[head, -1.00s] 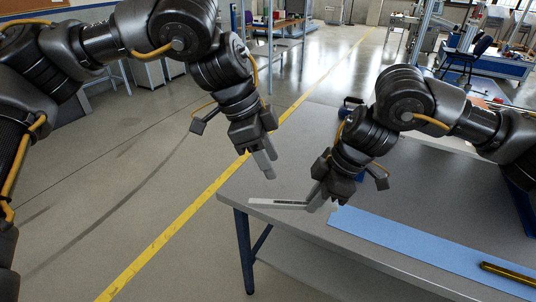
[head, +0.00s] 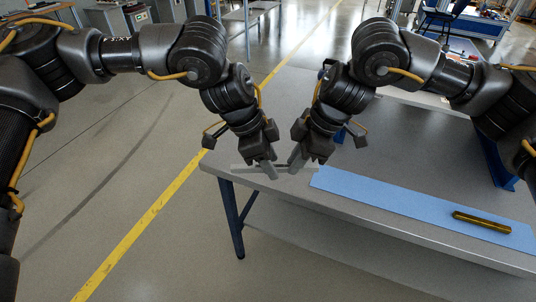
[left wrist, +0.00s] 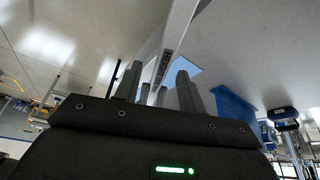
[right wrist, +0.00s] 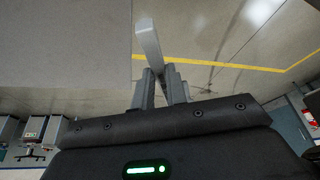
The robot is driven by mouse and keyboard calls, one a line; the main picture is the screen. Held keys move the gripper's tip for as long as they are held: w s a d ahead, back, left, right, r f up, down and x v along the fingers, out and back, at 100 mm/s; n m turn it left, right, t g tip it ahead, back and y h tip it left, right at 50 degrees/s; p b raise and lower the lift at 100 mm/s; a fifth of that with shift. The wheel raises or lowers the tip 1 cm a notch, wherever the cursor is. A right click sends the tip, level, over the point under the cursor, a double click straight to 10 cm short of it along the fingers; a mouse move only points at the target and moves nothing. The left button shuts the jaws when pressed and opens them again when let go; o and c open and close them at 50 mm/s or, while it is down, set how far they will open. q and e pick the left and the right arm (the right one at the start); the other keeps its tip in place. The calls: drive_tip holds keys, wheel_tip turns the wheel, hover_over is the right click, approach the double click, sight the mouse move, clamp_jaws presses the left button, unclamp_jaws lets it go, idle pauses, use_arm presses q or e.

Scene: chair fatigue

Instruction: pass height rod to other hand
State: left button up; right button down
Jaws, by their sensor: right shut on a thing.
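The height rod (head: 242,167) is a thin, pale bar with dark marks, held roughly level over the near left corner of the grey table. My right gripper (head: 295,166) is shut on it towards its right part; the rod's pale end (right wrist: 149,42) sticks out past the fingers in the right wrist view. My left gripper (head: 268,170) is at the rod's left part. In the left wrist view the rod (left wrist: 179,30) runs between my left gripper's fingers (left wrist: 157,88), which stand apart with gaps beside it. The rod's middle is partly hidden by the fingers.
The grey table (head: 420,135) carries a blue mat (head: 400,207) along its near edge. A dark yellow bar (head: 482,222) lies on the mat. A blue stand (head: 494,165) is at the right. The floor left of the table is clear.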

use_arm(q)
drive_tip(key=shift+c, duration=0.4)
clamp_jaws()
use_arm(e)
drive_tip(key=c, duration=1.3)
unclamp_jaws()
drive_tip(key=shift+c, duration=0.2)
